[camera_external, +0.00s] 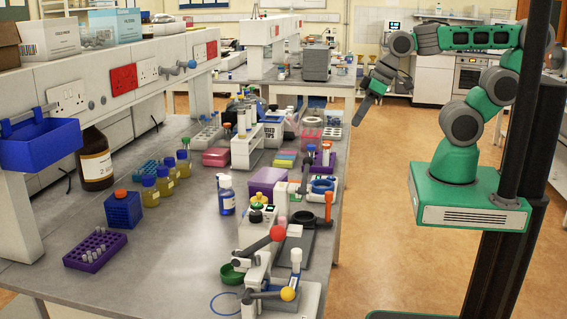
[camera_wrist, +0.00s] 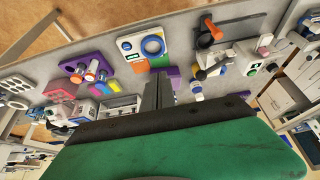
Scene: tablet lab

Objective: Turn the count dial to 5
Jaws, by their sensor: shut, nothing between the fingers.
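My gripper (camera_external: 359,117) hangs out to the right of the bench's far part in the external view, apart from everything on it. In the wrist view its dark fingers (camera_wrist: 158,88) are together and empty. A white device with a blue ring (camera_wrist: 152,46) and a small display lies above the fingertips in that view. A blue ring (camera_external: 322,186) also shows on the bench in the external view. A white box with coloured knobs (camera_external: 262,212) stands nearby. I cannot tell which part is the count dial, and no number on a dial can be read.
The grey bench (camera_external: 190,235) is crowded along its right side.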

